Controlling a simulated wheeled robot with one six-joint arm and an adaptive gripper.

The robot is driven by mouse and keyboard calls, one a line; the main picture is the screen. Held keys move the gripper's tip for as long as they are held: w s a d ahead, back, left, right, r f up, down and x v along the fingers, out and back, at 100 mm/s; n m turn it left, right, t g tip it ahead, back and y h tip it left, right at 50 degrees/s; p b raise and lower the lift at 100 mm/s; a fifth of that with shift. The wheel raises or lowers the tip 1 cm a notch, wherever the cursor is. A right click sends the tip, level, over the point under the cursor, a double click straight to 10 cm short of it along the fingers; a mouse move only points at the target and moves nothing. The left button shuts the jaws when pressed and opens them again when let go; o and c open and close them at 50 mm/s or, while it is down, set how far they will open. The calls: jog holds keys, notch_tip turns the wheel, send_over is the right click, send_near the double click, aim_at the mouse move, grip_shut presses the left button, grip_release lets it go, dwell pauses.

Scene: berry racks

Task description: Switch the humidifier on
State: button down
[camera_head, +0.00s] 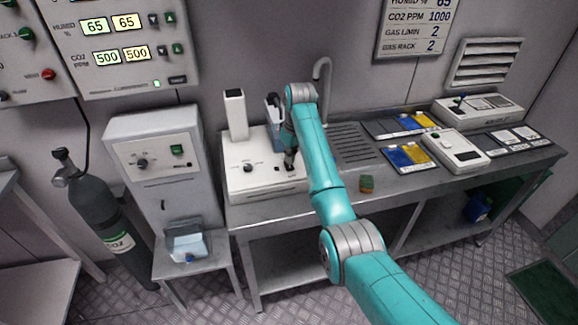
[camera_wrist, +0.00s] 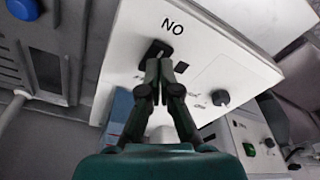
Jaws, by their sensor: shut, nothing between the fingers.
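The humidifier (camera_head: 250,185) is a white box at the left end of the metal bench, with a white upright column (camera_head: 234,113) and a bluish tank behind my arm. It also shows in the wrist view (camera_wrist: 205,45), turned upside down. Its black switch (camera_wrist: 157,47) lies beside the printed word ON, and a black knob (camera_wrist: 220,97) is farther right. My gripper (camera_wrist: 160,70) is shut and empty, its fingertips at the switch; I cannot tell whether they touch it. In the head view my gripper (camera_head: 290,164) points down over the box's right side and hides the switch.
A white cabinet (camera_head: 155,135) and a grey CO2 cylinder (camera_head: 100,205) stand to the left. A grey drain grid (camera_head: 350,145), blue and yellow trays (camera_head: 405,157) and white instruments (camera_head: 455,148) lie right.

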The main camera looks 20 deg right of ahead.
aim_at(290, 167)
jog(key=shift+f, duration=1.1)
dwell(0.6)
jog(key=shift+r, duration=3.5)
